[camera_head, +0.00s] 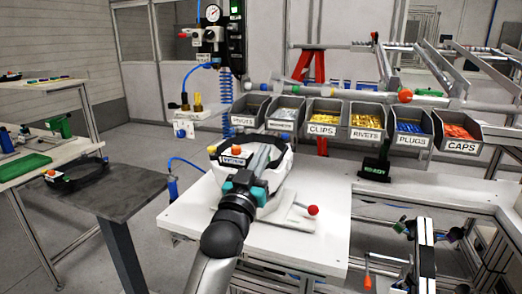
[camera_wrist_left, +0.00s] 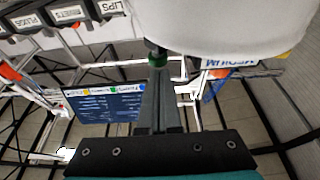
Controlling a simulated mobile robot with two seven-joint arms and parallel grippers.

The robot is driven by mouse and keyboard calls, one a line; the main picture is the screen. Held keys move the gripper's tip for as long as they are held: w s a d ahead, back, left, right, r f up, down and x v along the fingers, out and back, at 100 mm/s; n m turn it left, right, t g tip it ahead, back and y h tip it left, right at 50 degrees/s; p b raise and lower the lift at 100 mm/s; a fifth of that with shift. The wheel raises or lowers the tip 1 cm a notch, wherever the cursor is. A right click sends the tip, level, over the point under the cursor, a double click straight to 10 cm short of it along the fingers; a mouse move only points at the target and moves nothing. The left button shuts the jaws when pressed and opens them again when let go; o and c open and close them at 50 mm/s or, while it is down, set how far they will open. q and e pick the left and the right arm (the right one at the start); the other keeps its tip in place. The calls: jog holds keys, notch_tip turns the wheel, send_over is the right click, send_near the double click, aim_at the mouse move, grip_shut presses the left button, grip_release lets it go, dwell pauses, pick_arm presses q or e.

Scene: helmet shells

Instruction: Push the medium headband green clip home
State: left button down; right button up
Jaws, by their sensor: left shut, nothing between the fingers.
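A small green clip (camera_wrist_left: 161,61) is at the shell's lower edge, right at my fingertips. My left gripper (camera_wrist_left: 158,70) is shut and empty, its tips appearing to touch the clip. In the head view my left gripper (camera_head: 262,160) hides part of the shell. How deep the clip sits cannot be told. My right gripper is not in view.
A row of labelled bins (camera_head: 365,122) stands behind the bench (camera_head: 320,235). A red-knobbed lever (camera_head: 313,210) stands right of the shell. A dark side table (camera_head: 110,200) at left holds a black headband (camera_head: 80,178). The bench's right part is clear.

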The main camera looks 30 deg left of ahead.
pick_arm(q)
jog(key=shift+f, duration=0.25)
jog(key=shift+f, duration=1.25)
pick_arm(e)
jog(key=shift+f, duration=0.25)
pick_arm(q)
jog(key=shift+f, duration=0.1)
notch_tip(320, 180, up, 6)
jog(key=p, duration=0.4)
jog(key=v, duration=1)
jog(key=shift+f+b, duration=0.3)
jog(key=shift+b, duration=0.05)
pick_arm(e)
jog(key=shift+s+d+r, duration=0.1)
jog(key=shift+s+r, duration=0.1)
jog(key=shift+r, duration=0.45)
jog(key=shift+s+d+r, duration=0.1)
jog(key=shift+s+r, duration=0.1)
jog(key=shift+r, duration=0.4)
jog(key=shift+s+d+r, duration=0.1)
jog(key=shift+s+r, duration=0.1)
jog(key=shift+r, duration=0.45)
pick_arm(q)
jog(key=shift+f, duration=0.1)
